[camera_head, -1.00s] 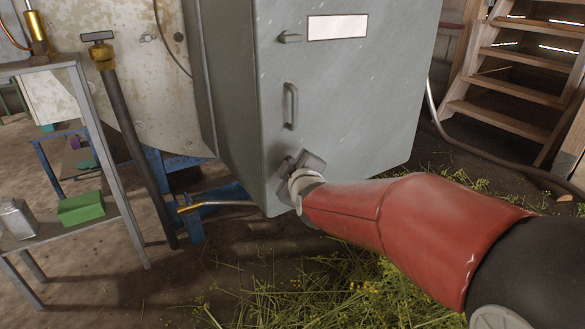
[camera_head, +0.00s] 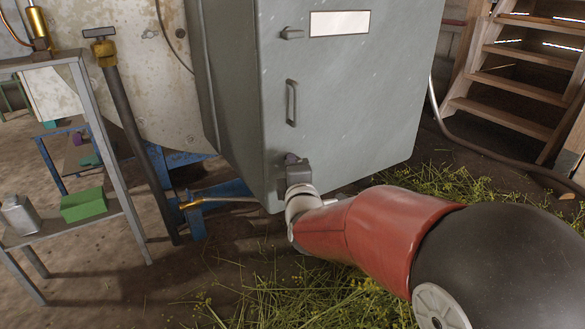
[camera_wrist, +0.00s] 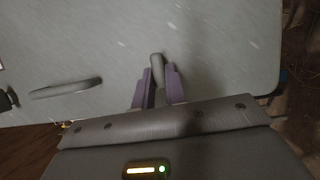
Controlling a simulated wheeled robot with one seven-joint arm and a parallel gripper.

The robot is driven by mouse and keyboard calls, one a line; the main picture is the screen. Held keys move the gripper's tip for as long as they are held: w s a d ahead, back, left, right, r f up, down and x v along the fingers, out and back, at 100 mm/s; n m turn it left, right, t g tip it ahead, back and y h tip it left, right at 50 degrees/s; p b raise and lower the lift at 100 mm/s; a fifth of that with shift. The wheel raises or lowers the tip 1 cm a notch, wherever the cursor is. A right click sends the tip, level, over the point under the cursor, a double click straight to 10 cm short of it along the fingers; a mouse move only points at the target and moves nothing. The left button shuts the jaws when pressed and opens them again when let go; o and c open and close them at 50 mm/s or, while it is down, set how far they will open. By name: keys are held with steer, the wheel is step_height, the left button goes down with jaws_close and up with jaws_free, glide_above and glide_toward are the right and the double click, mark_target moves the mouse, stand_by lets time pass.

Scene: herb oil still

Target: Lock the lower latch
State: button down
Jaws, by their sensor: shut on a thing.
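The grey cabinet door (camera_head: 350,90) is shut and fills the middle of the head view. Its upper latch (camera_head: 292,34) is a small grey lever lying sideways. The lower latch is hidden behind my gripper (camera_head: 297,170) in the head view, near the door's lower left corner. In the wrist view, the lower latch (camera_wrist: 157,66) is a rounded grey lever between the two purple fingers of my gripper (camera_wrist: 160,84). The fingers are shut on it, one on each side, and its end sticks out past them.
A vertical door handle (camera_head: 291,103) is between the latches, below a white label (camera_head: 339,24). At left is a metal stand (camera_head: 100,140) with a green box (camera_head: 83,205) and a grey can (camera_head: 18,214). Wooden stairs (camera_head: 515,85) are at right. Cut herbs (camera_head: 270,285) cover the floor.

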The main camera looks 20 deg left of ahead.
steer(key=shift+f, duration=0.1)
stand_by(0.4)
steer(key=c, duration=1.5)
jaws_free()
steer(key=shift+o, duration=0.2)
steer(key=shift+s, duration=0.1)
steer(key=v, duration=0.7)
steer(key=shift+s+d+p, duration=0.15)
steer(key=shift+s+p, duration=0.15)
